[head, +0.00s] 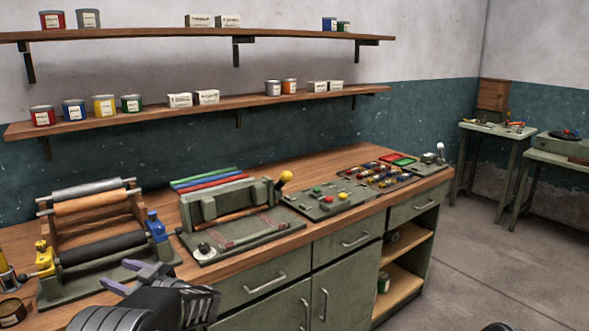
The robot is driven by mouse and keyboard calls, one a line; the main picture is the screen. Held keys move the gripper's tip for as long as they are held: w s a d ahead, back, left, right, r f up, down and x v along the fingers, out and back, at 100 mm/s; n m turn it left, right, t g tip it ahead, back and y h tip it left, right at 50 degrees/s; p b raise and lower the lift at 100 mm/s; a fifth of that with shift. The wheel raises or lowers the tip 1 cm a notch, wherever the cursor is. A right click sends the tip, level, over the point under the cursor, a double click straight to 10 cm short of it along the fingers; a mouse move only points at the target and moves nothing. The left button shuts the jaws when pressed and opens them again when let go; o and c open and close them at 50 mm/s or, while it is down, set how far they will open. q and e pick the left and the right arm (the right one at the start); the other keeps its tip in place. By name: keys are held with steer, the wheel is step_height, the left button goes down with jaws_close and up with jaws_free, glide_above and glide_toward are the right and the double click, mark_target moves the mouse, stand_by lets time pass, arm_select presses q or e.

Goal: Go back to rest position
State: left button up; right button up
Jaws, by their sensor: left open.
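My left gripper (122,276) comes in from the bottom left, its dark wrist below and to the right of its fingers. Its purple-tipped fingers are apart, with nothing seen between them. It is in front of the roller machine (95,207) on the wooden workbench (330,163); I cannot tell whether it touches the bench. My right gripper is not seen; only a small dark shape shows at the bottom edge, right of centre, too little to identify.
A green press with a yellow-knobbed lever (285,177) and a button panel (330,197) stand along the bench. Cans and small boxes sit on the upper shelf (150,34) and lower shelf (150,114). Open floor (480,270) lies right, before side tables (487,131).

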arm_select(q)
steer(key=w+d+f+m+t+h, duration=0.2)
steer(key=d+f+m+t+h, duration=0.15)
steer(key=d+f, duration=0.35)
steer(key=w+d+f+m+t+h, duration=0.25)
steer(key=d+f+h, duration=0.25)
steer(key=f, duration=0.3)
steer(key=s+d+f+m+g+h, duration=0.25)
steer(key=s+d+f, duration=0.25)
steer(key=f, duration=0.3)
steer(key=s+d+f+m+g+h, duration=0.1)
steer(key=s+d+f+m+h, duration=0.15)
steer(key=s+d+f, duration=0.35)
steer(key=s+d+f+g+h, duration=0.2)
steer(key=s+d+f, duration=0.1)
steer(key=s, duration=0.7)
steer(key=s+d+f+m+g+h, duration=0.1)
steer(key=s+d+f+g+h, duration=0.2)
steer(key=s, duration=0.8)
steer(key=s+d+f+m+g+h, duration=0.1)
steer(key=s+d+f, duration=0.4)
steer(key=s, duration=0.5)
steer(key=shift+s+f+g+h, duration=0.25)
steer(key=shift+f+g+h, duration=0.35)
steer(key=shift+g, duration=0.55)
steer(key=shift+d, duration=0.1)
